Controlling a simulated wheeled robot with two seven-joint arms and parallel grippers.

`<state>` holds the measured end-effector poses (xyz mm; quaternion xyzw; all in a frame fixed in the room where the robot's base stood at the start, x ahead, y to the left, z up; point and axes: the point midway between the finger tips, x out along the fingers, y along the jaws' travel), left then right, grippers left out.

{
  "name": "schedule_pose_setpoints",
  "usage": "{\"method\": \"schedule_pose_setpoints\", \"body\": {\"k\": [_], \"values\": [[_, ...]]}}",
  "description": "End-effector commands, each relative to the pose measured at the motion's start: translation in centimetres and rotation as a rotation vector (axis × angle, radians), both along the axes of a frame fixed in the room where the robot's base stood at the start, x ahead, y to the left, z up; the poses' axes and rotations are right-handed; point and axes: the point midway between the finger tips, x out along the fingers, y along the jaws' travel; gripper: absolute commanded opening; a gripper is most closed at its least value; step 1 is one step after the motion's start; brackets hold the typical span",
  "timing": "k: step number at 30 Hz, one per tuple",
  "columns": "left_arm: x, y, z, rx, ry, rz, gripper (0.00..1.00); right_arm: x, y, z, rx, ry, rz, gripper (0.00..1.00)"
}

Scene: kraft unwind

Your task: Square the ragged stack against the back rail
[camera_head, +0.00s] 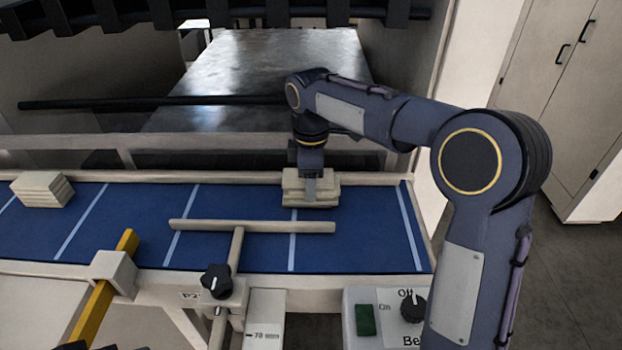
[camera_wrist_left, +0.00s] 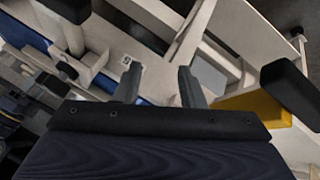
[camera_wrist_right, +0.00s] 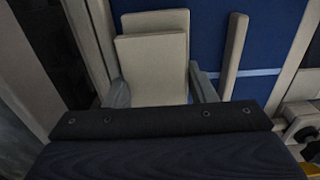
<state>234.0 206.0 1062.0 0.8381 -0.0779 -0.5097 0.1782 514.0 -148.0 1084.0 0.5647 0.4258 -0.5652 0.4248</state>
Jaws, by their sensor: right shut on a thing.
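A stack of pale flat pieces (camera_head: 325,193) stands on the blue belt at the right, close to the back rail (camera_head: 225,179). Its edges are uneven; in the right wrist view the top piece (camera_wrist_right: 150,68) is offset from the one below. My right gripper (camera_head: 311,188) comes down over this stack. Its fingers (camera_wrist_right: 157,85) are closed on the stack's two sides. Whether the stack touches the rail cannot be told. My left gripper (camera_wrist_left: 160,82) is open and empty in the left wrist view, over the front framework. Another pale stack (camera_head: 41,190) stands at the belt's far left.
A pale T-shaped bar (camera_head: 252,226) lies across the belt in front of the gripped stack. A black knob (camera_head: 216,281), a yellow bar (camera_head: 92,312) with a pale block, and a control box (camera_head: 375,322) are along the front. The belt (camera_head: 120,220) between the stacks is clear.

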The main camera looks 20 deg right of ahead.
Motion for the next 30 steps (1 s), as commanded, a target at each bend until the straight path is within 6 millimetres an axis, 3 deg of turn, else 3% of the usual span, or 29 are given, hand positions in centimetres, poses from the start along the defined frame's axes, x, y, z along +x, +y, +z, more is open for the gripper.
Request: {"method": "schedule_pose_setpoints", "body": {"k": [19, 20, 21, 25, 30], "values": [[-0.01, 0.0, 0.02, 0.0, 0.0, 0.0, 0.36, 0.01, 0.01, -0.24, 0.0, -0.001, 0.0, 0.28], [-0.01, 0.0, 0.02, 0.0, 0.0, 0.0, 0.36, 0.01, 0.01, -0.24, 0.001, -0.001, 0.0, 0.53], [0.0, -0.01, 0.01, 0.0, 0.0, 0.0, 0.36, 0.01, 0.01, -0.24, 0.001, -0.001, 0.0, 0.58], [0.0, -0.01, 0.01, 0.0, 0.0, 0.0, 0.36, 0.01, 0.01, -0.24, 0.0, -0.001, 0.0, 0.76], [0.0, -0.01, 0.01, 0.0, 0.0, 0.0, 0.36, 0.0, 0.01, -0.25, 0.0, 0.0, 0.0, 0.76]]}}
